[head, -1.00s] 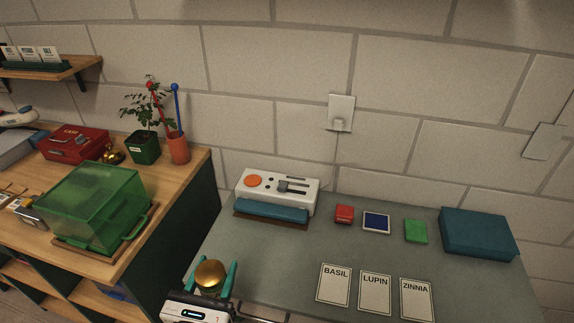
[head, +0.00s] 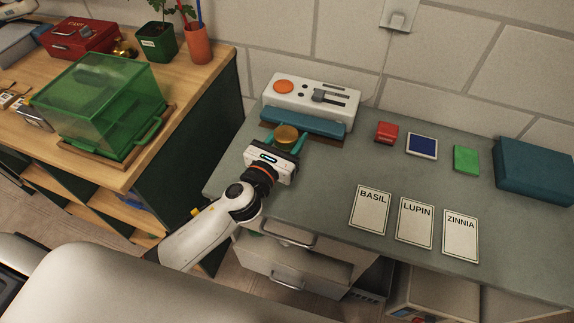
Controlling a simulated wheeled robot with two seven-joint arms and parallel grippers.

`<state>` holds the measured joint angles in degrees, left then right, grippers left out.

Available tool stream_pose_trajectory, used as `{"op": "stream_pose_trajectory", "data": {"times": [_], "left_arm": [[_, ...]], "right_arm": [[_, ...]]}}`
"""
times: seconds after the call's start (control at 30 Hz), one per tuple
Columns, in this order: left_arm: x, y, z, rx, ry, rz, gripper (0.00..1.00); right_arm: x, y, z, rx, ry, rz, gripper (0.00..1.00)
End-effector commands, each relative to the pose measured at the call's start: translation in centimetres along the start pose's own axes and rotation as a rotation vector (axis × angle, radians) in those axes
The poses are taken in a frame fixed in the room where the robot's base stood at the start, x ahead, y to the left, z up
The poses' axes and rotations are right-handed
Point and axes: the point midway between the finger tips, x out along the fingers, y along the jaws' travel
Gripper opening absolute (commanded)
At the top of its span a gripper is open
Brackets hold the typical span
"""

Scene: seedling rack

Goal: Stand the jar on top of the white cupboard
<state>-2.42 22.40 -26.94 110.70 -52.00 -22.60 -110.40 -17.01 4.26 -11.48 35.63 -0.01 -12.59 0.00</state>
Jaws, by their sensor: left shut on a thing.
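My left gripper (head: 287,145) is shut on the jar (head: 286,134), which shows as a round amber-gold top between the teal fingers. The gripper hides the rest of the jar. The gripper is over the left part of the grey top (head: 330,170), just in front of the teal front of a white device. I cannot tell whether the jar touches the surface. Pale drawers (head: 290,265) with metal handles are under the grey top. I cannot tell which pale unit is the white cupboard. My right gripper is not in view.
The white device (head: 310,98) stands against the wall. Red (head: 387,132), blue (head: 422,146) and green (head: 466,160) items and a teal box (head: 535,170) are to the right. Cards (head: 415,221) lie at the front. A wooden bench at left holds a green clear box (head: 100,100).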

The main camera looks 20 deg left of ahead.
Motion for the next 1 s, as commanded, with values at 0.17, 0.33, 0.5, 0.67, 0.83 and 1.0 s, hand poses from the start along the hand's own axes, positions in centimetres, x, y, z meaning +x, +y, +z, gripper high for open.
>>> {"op": "stream_pose_trajectory", "data": {"times": [0.17, 0.33, 0.5, 0.67, 0.83, 1.0], "left_arm": [[0.0, 0.0, 3.3, -0.003, 0.0, -0.001, 0.24], [0.0, 0.0, 5.0, -0.003, -0.001, -0.002, 0.24], [0.0, 0.0, 7.2, -0.003, 0.0, -0.002, 0.24], [0.0, 0.0, 7.3, 0.0, 0.002, 0.0, 0.24], [0.0, 0.0, 7.3, 0.0, 0.002, 0.0, 0.24], [0.0, 0.0, 7.6, 0.0, 0.001, 0.0, 0.59]], "right_arm": [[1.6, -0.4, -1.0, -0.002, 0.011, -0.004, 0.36], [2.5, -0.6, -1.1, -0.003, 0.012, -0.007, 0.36], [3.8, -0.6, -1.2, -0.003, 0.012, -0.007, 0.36], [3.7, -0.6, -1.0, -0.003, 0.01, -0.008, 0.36], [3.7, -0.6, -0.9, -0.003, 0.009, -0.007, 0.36], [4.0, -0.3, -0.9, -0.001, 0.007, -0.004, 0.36]]}}
